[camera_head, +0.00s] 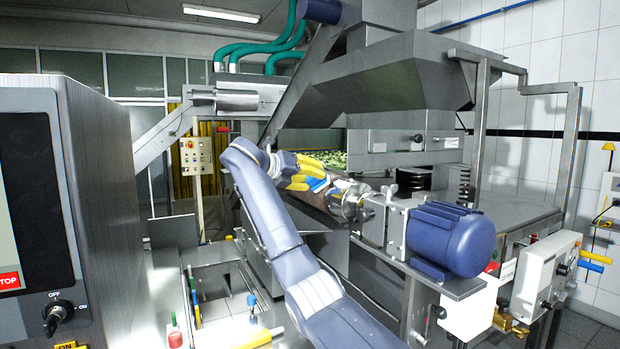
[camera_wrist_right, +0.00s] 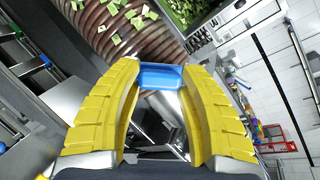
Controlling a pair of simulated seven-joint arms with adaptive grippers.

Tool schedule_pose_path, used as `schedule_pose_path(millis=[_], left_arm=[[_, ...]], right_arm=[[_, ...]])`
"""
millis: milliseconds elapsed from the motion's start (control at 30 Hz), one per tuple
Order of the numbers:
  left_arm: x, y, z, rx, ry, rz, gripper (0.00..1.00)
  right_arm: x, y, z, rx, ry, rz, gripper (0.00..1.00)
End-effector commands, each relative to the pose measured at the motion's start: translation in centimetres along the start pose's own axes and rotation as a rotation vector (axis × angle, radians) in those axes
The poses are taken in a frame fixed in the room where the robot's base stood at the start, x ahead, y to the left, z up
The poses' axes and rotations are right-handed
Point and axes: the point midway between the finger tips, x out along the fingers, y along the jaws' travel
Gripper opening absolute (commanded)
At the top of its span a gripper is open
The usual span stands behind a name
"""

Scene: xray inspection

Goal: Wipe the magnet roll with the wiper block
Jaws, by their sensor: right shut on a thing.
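My right gripper (camera_head: 312,175) has yellow fingers and is shut on a small blue wiper block (camera_head: 319,185). In the right wrist view the block (camera_wrist_right: 161,77) sits between the fingertips of the gripper (camera_wrist_right: 160,82). The magnet roll (camera_head: 336,196) is a brownish cylinder beside and beyond the block, partly hidden by my gripper. In the wrist view the ribbed roll (camera_wrist_right: 120,25) fills the top left, with several pale green pieces on it. The block is close to the roll's edge; I cannot tell if they touch. My left gripper is not in view.
A blue motor (camera_head: 450,238) stands right of the roll on the grey machine frame. Green pieces fill the belt (camera_head: 318,140) behind the gripper. A large cabinet (camera_head: 105,200) stands at left. A white control box (camera_head: 545,270) is at lower right.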

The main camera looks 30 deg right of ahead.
Motion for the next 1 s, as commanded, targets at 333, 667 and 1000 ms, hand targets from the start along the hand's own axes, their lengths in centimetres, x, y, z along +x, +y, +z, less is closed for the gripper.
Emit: schedule_pose_path(millis=[333,667,1000], left_arm=[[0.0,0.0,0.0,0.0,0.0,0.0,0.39],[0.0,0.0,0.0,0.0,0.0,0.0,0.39],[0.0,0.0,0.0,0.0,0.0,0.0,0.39]], right_arm=[[0.5,1.7,1.7,-0.001,0.0,0.0,0.14],[0.8,2.5,2.5,0.0,-0.001,-0.001,0.14],[1.6,4.0,3.8,-0.001,0.0,-0.001,0.14]])
